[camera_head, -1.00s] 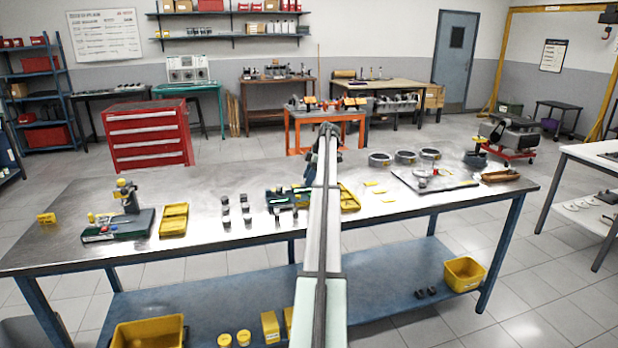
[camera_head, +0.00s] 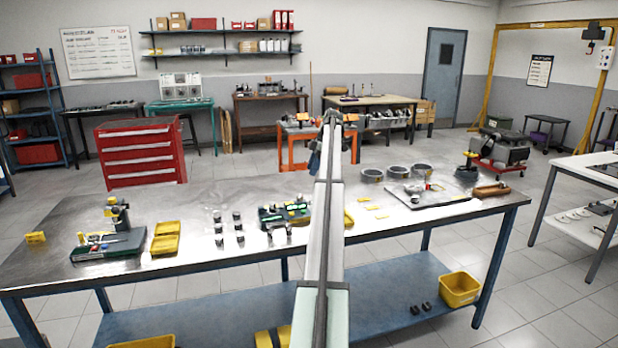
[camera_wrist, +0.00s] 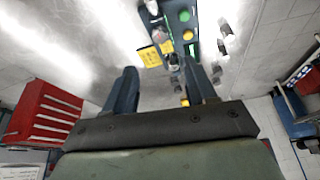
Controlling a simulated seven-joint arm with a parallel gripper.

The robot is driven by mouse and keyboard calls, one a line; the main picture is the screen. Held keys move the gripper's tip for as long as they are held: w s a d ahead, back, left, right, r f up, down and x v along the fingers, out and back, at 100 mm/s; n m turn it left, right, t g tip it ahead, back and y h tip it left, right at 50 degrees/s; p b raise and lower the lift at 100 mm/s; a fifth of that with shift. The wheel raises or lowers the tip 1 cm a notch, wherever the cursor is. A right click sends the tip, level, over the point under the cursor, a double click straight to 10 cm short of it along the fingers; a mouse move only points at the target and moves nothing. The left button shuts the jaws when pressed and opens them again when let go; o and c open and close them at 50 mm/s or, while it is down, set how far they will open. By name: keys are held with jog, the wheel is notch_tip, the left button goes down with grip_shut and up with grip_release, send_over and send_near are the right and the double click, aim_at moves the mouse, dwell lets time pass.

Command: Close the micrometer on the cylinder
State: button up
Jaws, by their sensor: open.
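My gripper (camera_wrist: 163,78) is open, with its two dark fingers apart in the wrist view. In the head view it is mostly hidden behind my arm, above the bench. A dark green base (camera_wrist: 168,22) with a green and a yellow round part lies beyond the fingertips in the wrist view. A small grey part (camera_wrist: 174,61) shows between and beyond the fingers; I cannot tell whether it is the micrometer or the cylinder. In the head view a green-based tool set (camera_head: 284,214) stands left of my arm. Another green base with an upright stand (camera_head: 112,240) sits at the bench's left.
Yellow trays (camera_head: 165,238) and rows of small metal cylinders (camera_head: 238,229) stand on the bench (camera_head: 190,200). A red tool cabinet (camera_head: 140,152) stands behind.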

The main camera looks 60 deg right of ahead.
jog(key=shift+v, duration=0.8)
